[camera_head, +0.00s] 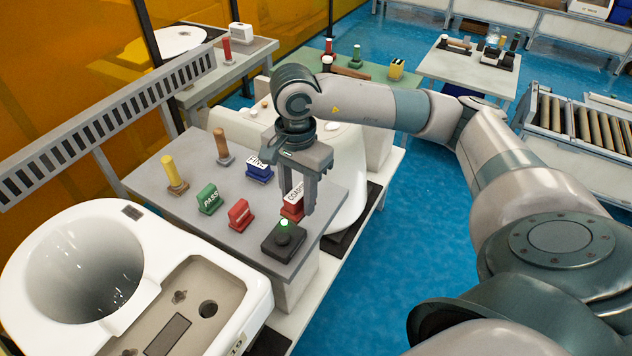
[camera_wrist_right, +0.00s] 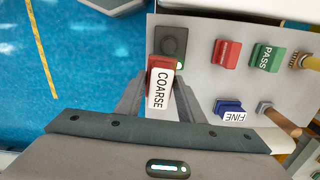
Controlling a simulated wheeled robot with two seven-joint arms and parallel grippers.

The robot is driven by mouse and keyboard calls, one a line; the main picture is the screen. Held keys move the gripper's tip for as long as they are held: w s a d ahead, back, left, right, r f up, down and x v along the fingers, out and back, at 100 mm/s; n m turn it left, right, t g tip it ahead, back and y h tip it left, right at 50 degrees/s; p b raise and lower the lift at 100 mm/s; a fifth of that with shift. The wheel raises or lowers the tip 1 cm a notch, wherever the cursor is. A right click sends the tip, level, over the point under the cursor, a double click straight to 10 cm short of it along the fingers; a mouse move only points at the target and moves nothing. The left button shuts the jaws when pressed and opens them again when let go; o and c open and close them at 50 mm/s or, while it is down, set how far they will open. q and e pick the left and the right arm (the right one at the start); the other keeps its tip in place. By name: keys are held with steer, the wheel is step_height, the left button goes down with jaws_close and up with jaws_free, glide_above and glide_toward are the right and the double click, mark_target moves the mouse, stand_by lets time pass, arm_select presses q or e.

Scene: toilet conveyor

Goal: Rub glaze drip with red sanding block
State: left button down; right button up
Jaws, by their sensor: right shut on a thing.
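The red sanding block (camera_head: 291,211), with a white label reading COARSE, is on the near right part of the grey side table (camera_head: 197,239). My right gripper (camera_head: 296,205) comes down from above and is shut on this block. The wrist view shows the red block (camera_wrist_right: 163,64) between the two fingers (camera_wrist_right: 160,100), its label facing the camera. I cannot tell whether the block touches the table top. White toilets stand at the front left (camera_head: 50,235) and behind the table (camera_head: 350,190). I cannot make out a glaze drip on either. My left gripper is out of view.
A black box with a green light (camera_head: 284,242) sits just in front of the block. A blue FINE block (camera_head: 259,173), green PASS stamp (camera_head: 209,201), red stamp (camera_head: 240,216), yellow-handled tool (camera_head: 171,172) and brown-handled tool (camera_head: 222,146) stand on the table.

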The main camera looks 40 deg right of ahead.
steer(key=s+a+n, duration=0.2)
steer(key=a+n, duration=0.6)
steer(key=n, duration=0.6)
steer(key=shift+a+r+n, duration=0.15)
steer(key=shift+r+n, duration=0.05)
steer(key=shift+n, duration=0.1)
steer(key=shift+a, duration=0.1)
